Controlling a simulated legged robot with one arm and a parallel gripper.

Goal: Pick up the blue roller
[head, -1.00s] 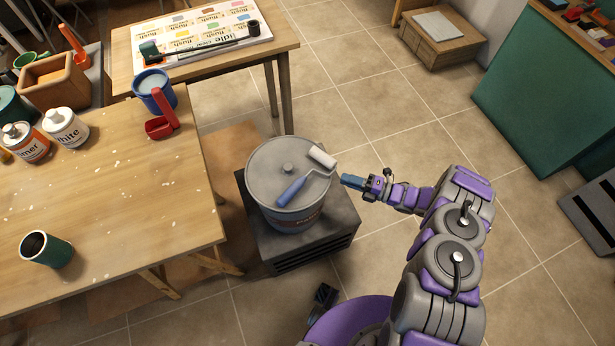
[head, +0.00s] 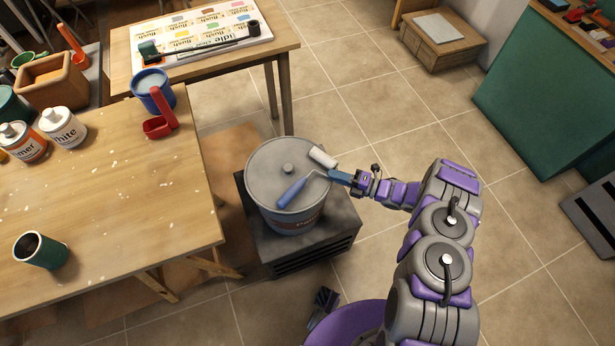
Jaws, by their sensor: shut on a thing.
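The blue roller lies on the lid of a grey bucket (head: 262,185). Its blue handle (head: 292,193) points to the lower left and its white roller head (head: 323,157) is at the upper right of the lid. My gripper (head: 334,176) reaches in from the right at the lid's right edge. Its blue fingers are shut on the roller's thin metal frame, between handle and head. The fingers hide part of the frame. The roller appears to rest on the lid still.
The bucket stands on a dark grey box (head: 318,248). A wooden table (head: 120,210) with bottles, a green cup (head: 42,251) and a red scoop (head: 158,125) is to the left. A second table (head: 215,72) stands behind.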

